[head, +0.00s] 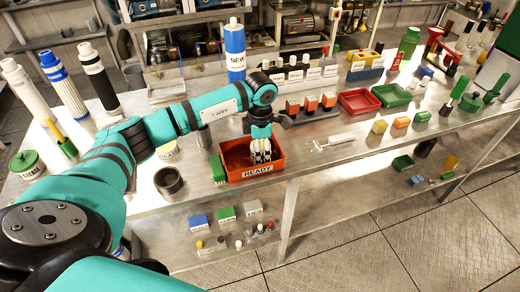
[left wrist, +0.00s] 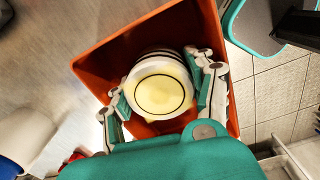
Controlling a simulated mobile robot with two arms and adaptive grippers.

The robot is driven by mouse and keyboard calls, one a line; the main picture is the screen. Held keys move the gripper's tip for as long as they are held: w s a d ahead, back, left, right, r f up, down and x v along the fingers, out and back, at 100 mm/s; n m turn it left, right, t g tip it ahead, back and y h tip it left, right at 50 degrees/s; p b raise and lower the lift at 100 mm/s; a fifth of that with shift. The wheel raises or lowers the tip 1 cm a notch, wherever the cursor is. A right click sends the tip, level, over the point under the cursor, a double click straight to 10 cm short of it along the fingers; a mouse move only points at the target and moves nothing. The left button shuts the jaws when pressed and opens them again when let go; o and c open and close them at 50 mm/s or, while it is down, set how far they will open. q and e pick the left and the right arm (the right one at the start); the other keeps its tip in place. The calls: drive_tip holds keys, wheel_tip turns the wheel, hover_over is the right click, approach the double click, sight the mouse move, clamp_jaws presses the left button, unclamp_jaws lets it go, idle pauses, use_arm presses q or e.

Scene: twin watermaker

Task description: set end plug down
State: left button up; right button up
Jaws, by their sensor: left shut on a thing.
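The end plug (left wrist: 159,94) is a round, pale cream piece with a dark ring on its face. In the left wrist view it sits between the two fingers of my left gripper (left wrist: 163,92), which is shut on it. The gripper points down into the orange-red READY tray (head: 236,174), with the plug inside the outline of the tray walls (left wrist: 98,58). In the head view my left gripper (head: 261,152) is over the right part of the tray, and its fingers mostly hide the plug. Whether the plug touches the tray floor cannot be told.
The blue NEW cylinder (head: 235,50) stands behind. A white tool (head: 334,141) lies to the right, with bare bench around it.

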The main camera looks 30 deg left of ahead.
use_arm(q)
drive_tip(key=shift+f, duration=0.1)
drive_tip(key=o, duration=1.2)
drive_tip(key=shift+c, duration=0.2)
wheel_tip(320, 180, up, 12)
drive_tip(key=shift+r+b, duration=0.2)
drive_tip(key=shift+b, duration=1.05)
